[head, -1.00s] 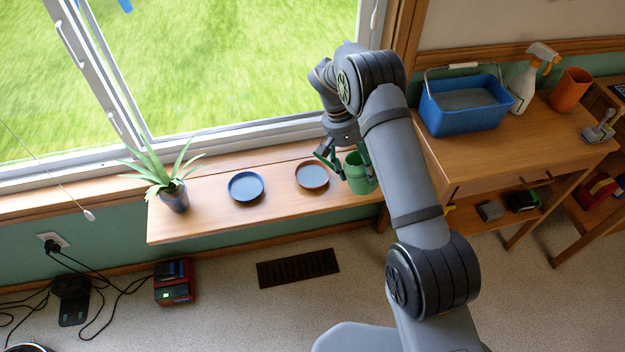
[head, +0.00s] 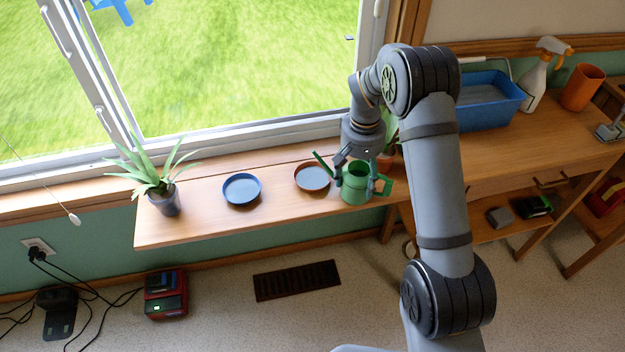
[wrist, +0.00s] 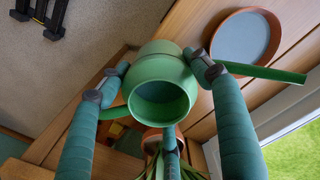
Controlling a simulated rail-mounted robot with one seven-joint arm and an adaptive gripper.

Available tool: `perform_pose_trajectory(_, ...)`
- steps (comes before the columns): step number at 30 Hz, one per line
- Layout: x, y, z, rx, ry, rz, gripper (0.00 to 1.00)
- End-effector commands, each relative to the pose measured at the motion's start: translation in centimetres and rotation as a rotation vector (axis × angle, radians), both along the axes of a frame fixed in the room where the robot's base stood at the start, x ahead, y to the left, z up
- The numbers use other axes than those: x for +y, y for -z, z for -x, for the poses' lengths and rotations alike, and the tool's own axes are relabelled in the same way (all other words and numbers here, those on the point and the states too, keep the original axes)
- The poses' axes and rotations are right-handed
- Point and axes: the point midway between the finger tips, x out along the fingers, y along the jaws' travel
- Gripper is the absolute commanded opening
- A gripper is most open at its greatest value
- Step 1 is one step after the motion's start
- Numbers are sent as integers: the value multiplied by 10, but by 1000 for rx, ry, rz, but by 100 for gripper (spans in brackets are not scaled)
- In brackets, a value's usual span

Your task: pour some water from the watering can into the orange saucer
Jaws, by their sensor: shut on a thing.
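The green watering can (head: 356,188) is in my gripper (head: 360,168), near the right end of the window shelf, and looks about upright. Its spout points left, beside the orange saucer (head: 312,177). In the wrist view my gripper's fingers (wrist: 155,78) close around the can (wrist: 165,62), whose open mouth faces the camera. There the spout passes across the near edge of the saucer (wrist: 276,30), with its tip beyond the rim. The saucer has a grey-blue inside; I cannot tell if it holds water. No stream of water shows.
A blue saucer (head: 241,189) and a potted spiky plant (head: 165,200) stand left on the shelf (head: 215,222). Another potted plant (head: 388,160) is partly hidden behind my gripper. A blue tub (head: 490,105), spray bottle (head: 535,85) and orange pot (head: 582,88) stand on the right table.

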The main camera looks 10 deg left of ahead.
Motion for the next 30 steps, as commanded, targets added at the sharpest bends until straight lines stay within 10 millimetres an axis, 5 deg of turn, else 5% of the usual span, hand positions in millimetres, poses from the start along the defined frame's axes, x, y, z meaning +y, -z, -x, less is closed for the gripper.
perform_pose_trajectory(18, -41, -45, 10, -2, 2, 1, 21)
perform_pose_trajectory(30, -48, -50, 12, -1, 0, 1, 21)
